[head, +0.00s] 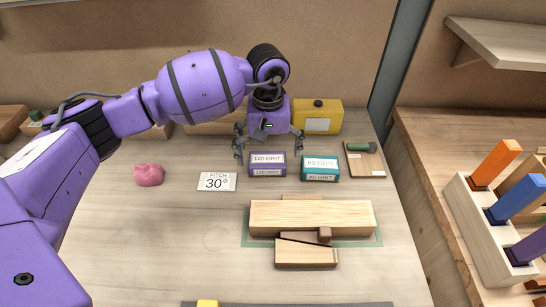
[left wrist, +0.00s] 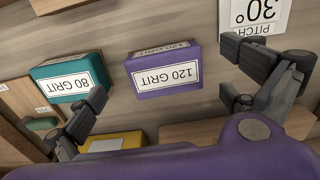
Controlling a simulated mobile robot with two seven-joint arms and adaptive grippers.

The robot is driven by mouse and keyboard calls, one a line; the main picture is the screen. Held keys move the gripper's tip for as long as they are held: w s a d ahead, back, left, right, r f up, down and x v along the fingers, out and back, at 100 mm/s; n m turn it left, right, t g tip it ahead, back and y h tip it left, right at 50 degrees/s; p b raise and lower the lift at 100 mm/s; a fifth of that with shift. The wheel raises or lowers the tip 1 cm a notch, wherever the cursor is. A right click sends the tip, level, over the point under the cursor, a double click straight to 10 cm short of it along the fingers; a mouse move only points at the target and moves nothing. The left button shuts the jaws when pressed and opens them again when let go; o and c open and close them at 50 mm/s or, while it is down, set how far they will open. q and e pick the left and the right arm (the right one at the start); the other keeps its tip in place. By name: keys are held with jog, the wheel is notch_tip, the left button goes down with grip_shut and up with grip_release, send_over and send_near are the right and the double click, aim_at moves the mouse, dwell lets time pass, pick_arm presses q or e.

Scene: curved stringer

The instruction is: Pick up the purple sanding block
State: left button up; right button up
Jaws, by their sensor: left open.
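The purple sanding block (head: 267,164), labelled 120 GRIT, lies on the workbench. It also shows in the left wrist view (left wrist: 163,72), apart from the fingers. My left gripper (head: 269,150) is open and empty above and just behind the block, with its fingers spread wider than the block. In the left wrist view the open fingers (left wrist: 170,100) show at the left and right, with the block between and ahead of them. My right gripper is not in view.
A teal 80 GRIT block (head: 320,168) sits close to the right of the purple one. A pitch 30° card (head: 217,182) and pink lump (head: 149,174) lie left. A yellow container (head: 318,117) stands behind. Wooden pieces (head: 311,215) lie in front.

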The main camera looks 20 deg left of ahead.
aim_at(267, 161)
pick_arm(q)
jog(key=f, duration=0.3)
jog(key=shift+w+a+f+p, duration=0.1)
jog(key=shift+a+f+p, duration=0.2)
jog(key=shift+f+p, duration=0.1)
jog(key=shift+f, duration=0.4)
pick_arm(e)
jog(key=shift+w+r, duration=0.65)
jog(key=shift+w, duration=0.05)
pick_arm(q)
jog(key=c, duration=1.4)
jog(key=shift+o, duration=0.2)
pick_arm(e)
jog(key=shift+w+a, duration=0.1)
pick_arm(q)
jog(key=shift+r, duration=0.1)
